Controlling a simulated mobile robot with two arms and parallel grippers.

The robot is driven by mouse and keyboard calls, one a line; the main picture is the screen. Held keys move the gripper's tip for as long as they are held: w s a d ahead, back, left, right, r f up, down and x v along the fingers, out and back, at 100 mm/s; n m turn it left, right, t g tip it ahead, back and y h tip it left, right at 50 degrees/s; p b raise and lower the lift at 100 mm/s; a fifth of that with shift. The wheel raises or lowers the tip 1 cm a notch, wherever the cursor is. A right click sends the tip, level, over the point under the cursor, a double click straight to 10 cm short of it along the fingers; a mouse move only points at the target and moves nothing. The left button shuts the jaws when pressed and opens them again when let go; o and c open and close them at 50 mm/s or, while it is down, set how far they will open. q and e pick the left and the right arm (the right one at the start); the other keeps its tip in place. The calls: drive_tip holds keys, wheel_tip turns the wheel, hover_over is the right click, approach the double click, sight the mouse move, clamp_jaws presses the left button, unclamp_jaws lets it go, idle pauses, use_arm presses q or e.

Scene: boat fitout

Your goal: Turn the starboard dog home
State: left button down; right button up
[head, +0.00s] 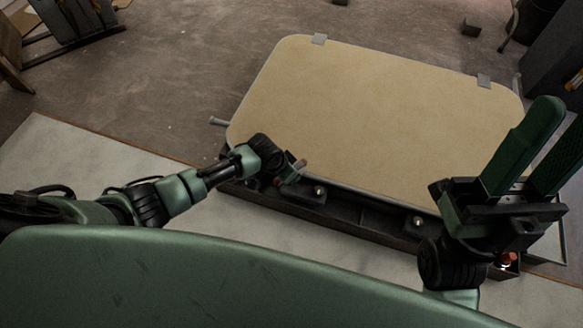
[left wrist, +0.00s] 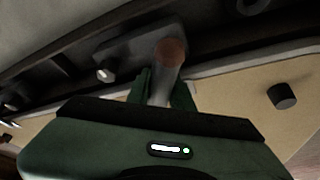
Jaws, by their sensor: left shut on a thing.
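A dog, a grey lever with a reddish-brown rounded end (left wrist: 171,52), sits at the near edge of the tan hatch lid (head: 370,110). My left gripper (head: 296,170) is shut on this lever at the lid's near left part. In the left wrist view its green fingers lie around the shaft (left wrist: 162,88), with the rounded end standing out past them. I cannot tell how far the dog is turned. My right gripper (head: 558,118) is open and empty, fingers pointing up, at the right of the head view.
The lid lies on a dark frame (head: 340,214) with bolts along its near side. A reddish-brown knob (head: 508,260) shows below my right gripper. Grey pins stick out at the lid's left (head: 218,122) and right (head: 518,82). Floor beyond the lid is mostly clear.

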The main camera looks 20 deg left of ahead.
use_arm(q)
drive_tip(key=shift+s+r+n+p, duration=0.1)
drive_tip(key=shift+n+p, duration=0.6)
drive_tip(key=shift+p, duration=0.25)
drive_tip(key=shift+n+t+y+p, duration=0.3)
drive_tip(key=shift+n+y+p, duration=0.1)
drive_tip(key=shift+n+p, duration=0.35)
use_arm(e)
drive_tip(key=w+a+f+g+h, duration=0.2)
drive_tip(key=w+f+g+h, duration=0.1)
drive_tip(key=w+f+g, duration=0.9)
use_arm(q)
drive_tip(key=shift+n+y+p, duration=0.3)
drive_tip(key=shift+n+p, duration=0.45)
drive_tip(key=shift+p, duration=0.05)
drive_tip(key=n+y+p, duration=0.1)
drive_tip(key=n, duration=0.2)
drive_tip(key=shift+p, duration=0.35)
drive_tip(key=shift+n+y, duration=0.5)
drive_tip(key=shift+n, duration=0.4)
drive_tip(key=shift+n+y, duration=0.3)
drive_tip(key=shift+n, duration=0.4)
use_arm(e)
wheel_tip(320, 180, down, 14)
drive_tip(key=d+g+h, duration=0.2)
drive_tip(key=g+h, duration=0.1)
drive_tip(key=g, duration=0.4)
drive_tip(key=shift+s+d+f+g+h, duration=0.15)
drive_tip(key=shift+s+d+g+h, duration=0.15)
drive_tip(key=shift+d+g+h, duration=0.1)
